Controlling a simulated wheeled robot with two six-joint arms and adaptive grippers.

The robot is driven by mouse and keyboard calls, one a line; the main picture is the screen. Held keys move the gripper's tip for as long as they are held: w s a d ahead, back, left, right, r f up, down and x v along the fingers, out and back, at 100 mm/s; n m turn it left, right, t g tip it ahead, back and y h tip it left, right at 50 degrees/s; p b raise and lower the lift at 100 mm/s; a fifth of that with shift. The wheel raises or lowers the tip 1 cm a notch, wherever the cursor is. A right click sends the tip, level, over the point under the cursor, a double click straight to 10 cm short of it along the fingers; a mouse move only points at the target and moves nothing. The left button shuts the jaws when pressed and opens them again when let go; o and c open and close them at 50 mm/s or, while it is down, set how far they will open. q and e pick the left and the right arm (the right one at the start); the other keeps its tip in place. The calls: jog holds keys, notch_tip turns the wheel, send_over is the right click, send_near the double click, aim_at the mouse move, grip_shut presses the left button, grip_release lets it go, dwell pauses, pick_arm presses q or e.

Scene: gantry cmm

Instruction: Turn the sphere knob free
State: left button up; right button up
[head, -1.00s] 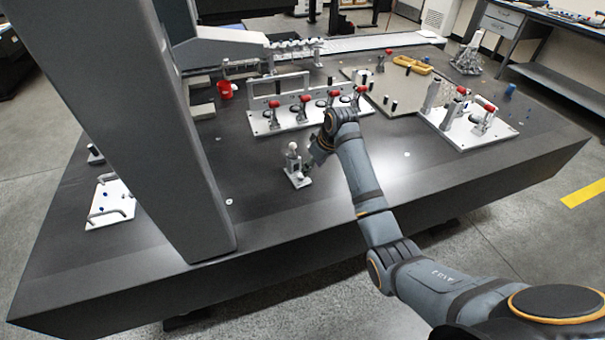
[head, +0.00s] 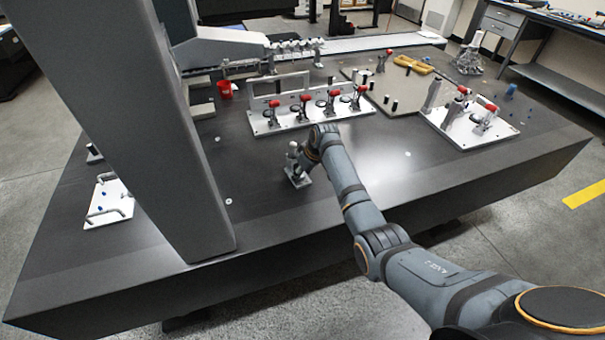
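The sphere stand is a small metal post on a square base (head: 297,179), standing on the dark granite table. A pale ball (head: 293,146) tops the post. My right arm comes in from the lower right, and its gripper (head: 301,168) is at the stand, close beside the post on its right. The wrist hides the fingers and much of the stand, including any knob on it. I cannot tell whether the fingers touch it or are closed. My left gripper is out of view.
A white plate with several red-handled clamps (head: 262,124) lies behind the stand, and another clamp plate (head: 455,133) lies to the right. The grey gantry column (head: 150,130) rises on the left. The granite table (head: 270,215) is clear in front of the stand.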

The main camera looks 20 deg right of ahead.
grip_shut()
jog(key=shift+r+n, duration=0.15)
jog(key=shift+n, duration=0.15)
jog(key=shift+n+p, duration=0.3)
jog(key=shift+p, duration=0.1)
jog(key=shift+w+d+n+g+y, duration=0.1)
jog(key=shift+n+g+y, duration=0.25)
jog(key=shift+n, duration=0.25)
jog(key=shift+n+g+y+b, duration=0.25)
jog(key=shift+n+y+b, duration=0.25)
jog(key=shift+n, duration=1)
